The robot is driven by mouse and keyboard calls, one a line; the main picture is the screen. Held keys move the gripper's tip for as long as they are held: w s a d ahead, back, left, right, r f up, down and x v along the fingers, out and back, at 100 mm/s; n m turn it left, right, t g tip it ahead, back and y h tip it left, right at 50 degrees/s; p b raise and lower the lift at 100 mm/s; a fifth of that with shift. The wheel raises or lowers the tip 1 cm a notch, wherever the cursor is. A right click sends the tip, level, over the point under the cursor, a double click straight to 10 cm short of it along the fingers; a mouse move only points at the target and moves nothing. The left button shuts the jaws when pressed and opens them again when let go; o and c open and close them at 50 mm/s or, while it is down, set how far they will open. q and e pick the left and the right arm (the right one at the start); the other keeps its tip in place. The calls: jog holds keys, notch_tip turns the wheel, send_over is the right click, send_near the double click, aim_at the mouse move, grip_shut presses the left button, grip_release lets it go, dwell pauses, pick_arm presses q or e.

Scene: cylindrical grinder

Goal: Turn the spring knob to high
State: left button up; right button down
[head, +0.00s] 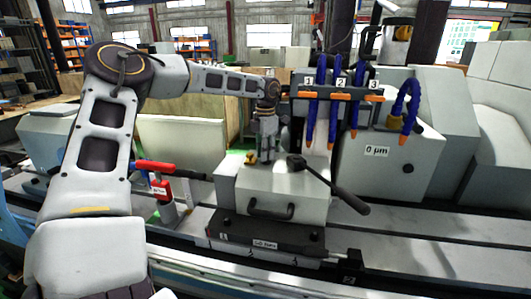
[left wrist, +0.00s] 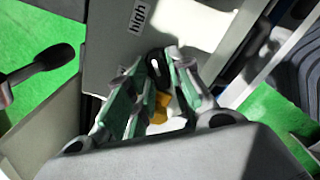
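My left gripper (head: 268,158) points down over the top of the pale grey headstock box (head: 285,188). In the left wrist view its fingers (left wrist: 155,72) reach toward a grey face with a "high" label (left wrist: 140,15). A small dark part (left wrist: 156,62) lies between the fingertips; I cannot tell whether they touch it or whether it is the spring knob. A small yellow part (left wrist: 160,106) shows between the fingers, and a yellow piece (head: 250,157) shows beside the gripper in the head view. The right gripper is not in view.
A black lever (head: 335,188) slopes down right from the box top, close to my gripper. A red-handled part (head: 153,167) stands at left. Blue hoses (head: 335,100) with orange tips hang at right from a bracket numbered 1 to 3. A "0 µm" panel (head: 377,151) is behind.

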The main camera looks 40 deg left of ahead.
pick_arm(q)
jog(key=shift+o, duration=0.9)
jog(key=shift+r, duration=0.15)
notch_tip(320, 180, up, 12)
jog(key=shift+f, duration=0.2)
dwell(0.6)
